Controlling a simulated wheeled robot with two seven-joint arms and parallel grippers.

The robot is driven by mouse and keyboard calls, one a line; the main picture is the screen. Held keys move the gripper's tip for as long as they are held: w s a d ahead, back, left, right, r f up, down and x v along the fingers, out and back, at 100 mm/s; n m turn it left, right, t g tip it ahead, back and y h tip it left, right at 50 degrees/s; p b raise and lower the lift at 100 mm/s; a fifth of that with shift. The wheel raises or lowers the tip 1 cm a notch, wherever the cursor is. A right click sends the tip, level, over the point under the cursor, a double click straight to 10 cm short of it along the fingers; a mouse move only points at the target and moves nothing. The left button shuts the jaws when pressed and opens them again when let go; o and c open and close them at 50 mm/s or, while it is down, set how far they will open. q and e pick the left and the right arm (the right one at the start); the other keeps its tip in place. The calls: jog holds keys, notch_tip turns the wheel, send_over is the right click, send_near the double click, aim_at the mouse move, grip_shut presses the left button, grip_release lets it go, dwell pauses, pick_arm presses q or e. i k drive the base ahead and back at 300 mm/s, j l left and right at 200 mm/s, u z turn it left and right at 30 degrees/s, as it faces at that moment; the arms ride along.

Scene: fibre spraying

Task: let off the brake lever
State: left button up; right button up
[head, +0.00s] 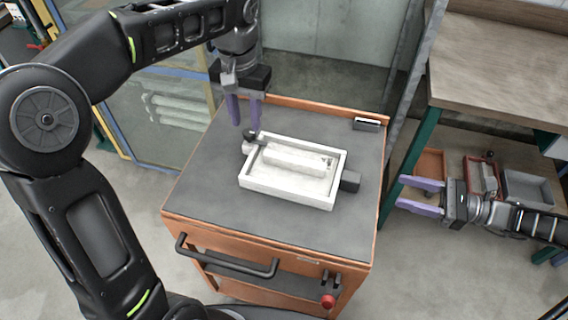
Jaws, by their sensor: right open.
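A small lever with a red round end (328,301) sits low on the front right of the orange cart (230,232); I take it for the brake lever. Whether it is set or released cannot be told from here. My right gripper (399,191) is open and empty, pointing left, to the right of the cart and away from the red-ended lever.
A white tray (285,201) holding a pale block (296,161) lies on the grey cart top. A black push handle (225,262) runs along the cart front. A wooden bench (500,65) stands at right, with bins (528,188) below.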

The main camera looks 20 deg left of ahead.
aim_at(328, 301)
jog(key=l, duration=1.5)
